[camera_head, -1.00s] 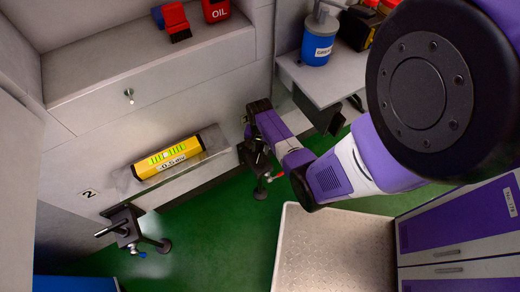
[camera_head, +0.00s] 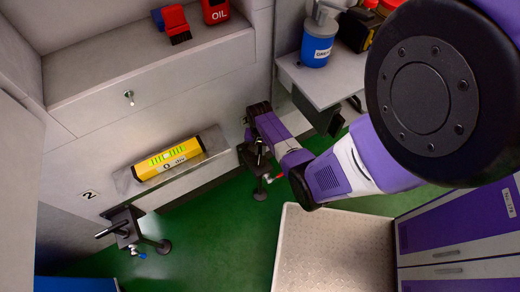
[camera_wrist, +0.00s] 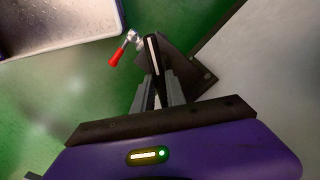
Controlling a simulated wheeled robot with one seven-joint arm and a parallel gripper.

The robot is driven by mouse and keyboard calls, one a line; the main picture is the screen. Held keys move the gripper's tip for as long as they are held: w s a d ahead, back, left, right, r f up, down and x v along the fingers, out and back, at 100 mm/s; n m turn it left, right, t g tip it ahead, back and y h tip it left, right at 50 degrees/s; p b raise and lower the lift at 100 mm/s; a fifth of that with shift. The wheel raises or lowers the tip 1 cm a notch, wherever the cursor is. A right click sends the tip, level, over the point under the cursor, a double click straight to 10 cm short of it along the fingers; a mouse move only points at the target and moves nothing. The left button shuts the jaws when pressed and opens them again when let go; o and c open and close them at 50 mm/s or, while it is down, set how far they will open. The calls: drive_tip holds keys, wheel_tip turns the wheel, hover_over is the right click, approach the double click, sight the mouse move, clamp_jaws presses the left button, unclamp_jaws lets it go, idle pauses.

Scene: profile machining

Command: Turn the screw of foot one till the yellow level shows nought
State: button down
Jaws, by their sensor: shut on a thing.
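The yellow level (camera_head: 169,158) lies on a ledge of the machine, its green vial facing up. Its small display appears to read 0 div. Foot one (camera_head: 259,170) stands at the right end of the ledge, partly hidden by my arm. In the wrist view the black screw handle (camera_wrist: 152,50) of foot one rises between the fingers of my gripper (camera_wrist: 158,90), which is shut on it. A red-handled lever (camera_wrist: 117,57) sits beside the handle. In the head view the fingertips are small and mostly hidden near the foot.
A blue can (camera_head: 317,45) stands on a side shelf; purple cabinets (camera_head: 460,225) are at right.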

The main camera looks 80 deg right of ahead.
drive_tip(key=shift+n, duration=0.7)
drive_tip(key=c, duration=1.4)
unclamp_jaws()
drive_tip(key=shift+o, duration=0.2)
drive_tip(key=shift+r+p, duration=0.6)
drive_tip(key=shift+r, duration=3.25)
